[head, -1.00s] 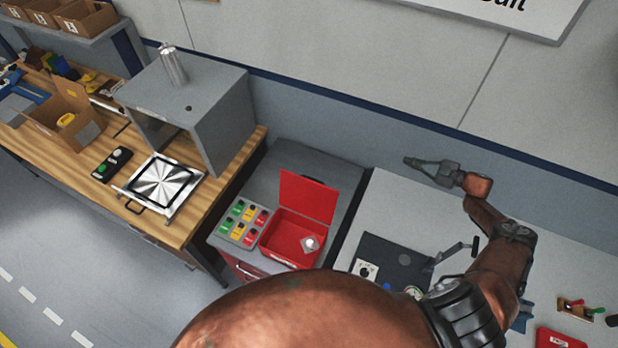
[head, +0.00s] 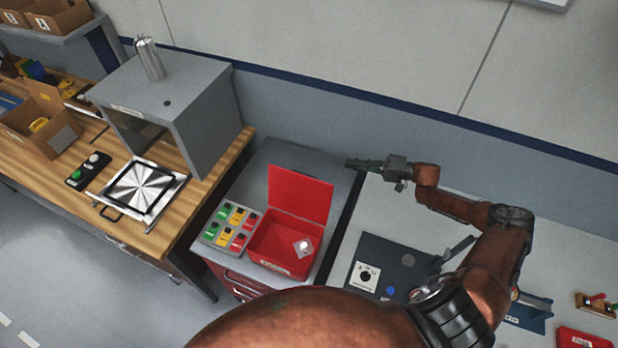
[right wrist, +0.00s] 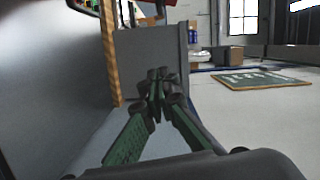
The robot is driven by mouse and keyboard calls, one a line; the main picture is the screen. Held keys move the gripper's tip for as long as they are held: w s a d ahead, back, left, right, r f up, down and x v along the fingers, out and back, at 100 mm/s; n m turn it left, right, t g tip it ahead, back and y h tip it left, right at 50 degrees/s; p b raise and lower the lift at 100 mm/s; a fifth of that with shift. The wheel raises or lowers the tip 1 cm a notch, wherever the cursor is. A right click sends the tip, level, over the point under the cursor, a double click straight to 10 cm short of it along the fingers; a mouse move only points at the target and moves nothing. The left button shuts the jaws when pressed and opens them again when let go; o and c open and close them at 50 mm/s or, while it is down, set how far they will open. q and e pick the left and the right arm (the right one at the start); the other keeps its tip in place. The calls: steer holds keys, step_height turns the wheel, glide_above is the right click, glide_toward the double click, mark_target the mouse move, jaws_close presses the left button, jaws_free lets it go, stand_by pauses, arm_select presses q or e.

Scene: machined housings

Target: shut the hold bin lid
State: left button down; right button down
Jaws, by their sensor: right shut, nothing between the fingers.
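The hold bin is a red box (head: 286,266) on a grey cabinet top, with a machined metal part (head: 302,246) inside at its right. Its red lid (head: 300,194) stands open, raised at the back edge. My right gripper (head: 350,163) is shut and empty, above and to the right of the lid, apart from it, pointing left. In the right wrist view the gripper's green fingers (right wrist: 156,100) meet at their tips, with nothing between them. The bin cannot be made out in that view. My left gripper is not in view.
A tray of coloured labelled blocks (head: 230,227) sits left of the bin. A grey box-shaped machine (head: 205,120) and a metal plate fixture (head: 140,190) stand on the wooden bench. A dark mat (head: 385,262) lies on the right table. The cabinet top behind the lid is clear.

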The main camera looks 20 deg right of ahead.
steer(key=w+a+m+p, duration=0.1)
steer(key=w+a+m, duration=0.1)
steer(key=a, duration=1.1)
steer(key=shift+w+a+r+y, duration=0.2)
steer(key=shift+w+a+y, duration=0.1)
